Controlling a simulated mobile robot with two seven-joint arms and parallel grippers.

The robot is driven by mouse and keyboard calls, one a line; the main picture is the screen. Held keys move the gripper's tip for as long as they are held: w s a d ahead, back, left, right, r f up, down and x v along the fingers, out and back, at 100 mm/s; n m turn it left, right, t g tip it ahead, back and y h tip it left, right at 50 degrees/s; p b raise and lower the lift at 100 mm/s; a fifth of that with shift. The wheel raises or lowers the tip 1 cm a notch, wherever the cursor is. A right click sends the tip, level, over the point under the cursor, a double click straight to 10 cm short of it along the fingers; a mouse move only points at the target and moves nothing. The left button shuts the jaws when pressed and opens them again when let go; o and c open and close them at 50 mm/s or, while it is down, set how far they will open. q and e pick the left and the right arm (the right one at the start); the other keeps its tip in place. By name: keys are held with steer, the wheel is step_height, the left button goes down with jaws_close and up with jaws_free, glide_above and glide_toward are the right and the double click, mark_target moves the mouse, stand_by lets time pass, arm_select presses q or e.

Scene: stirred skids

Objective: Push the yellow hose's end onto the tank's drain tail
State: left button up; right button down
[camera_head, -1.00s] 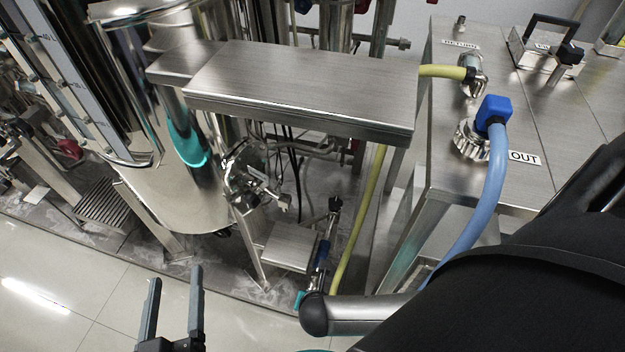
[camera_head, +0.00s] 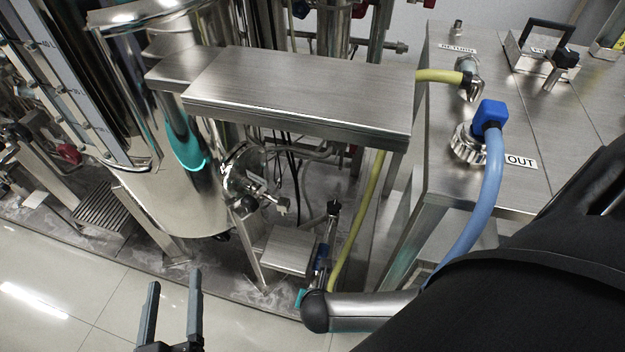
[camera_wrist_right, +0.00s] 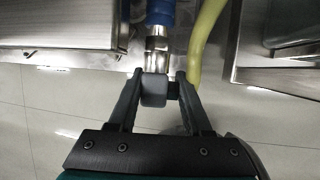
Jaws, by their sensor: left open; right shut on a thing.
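The steel tank (camera_head: 165,205) stands at left in the head view. Low on its right is a metal valve cluster (camera_head: 245,172), with a short pale-tipped outlet (camera_head: 281,204) that looks like the drain tail. The yellow hose (camera_head: 365,205) hangs below the steel shelf towards my right gripper. My right gripper (camera_wrist_right: 155,88) is shut on a dark grey block of a fitting, with metal and a blue sleeve (camera_wrist_right: 160,14) beyond it. The yellow hose (camera_wrist_right: 205,35) passes by its right finger; the join is hidden. The fitting is apart from the outlet. My left gripper (camera_head: 174,308) is open and empty.
A steel shelf (camera_head: 300,92) juts out above the work area. At right, a steel bench (camera_head: 440,180) carries the hose's other end and a blue hose (camera_head: 490,190) by an OUT label. A small steel step (camera_head: 288,250) stands below the valve.

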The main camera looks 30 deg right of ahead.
steer(key=shift+w+d, duration=0.15)
jaws_free()
stand_by(0.7)
stand_by(0.6)
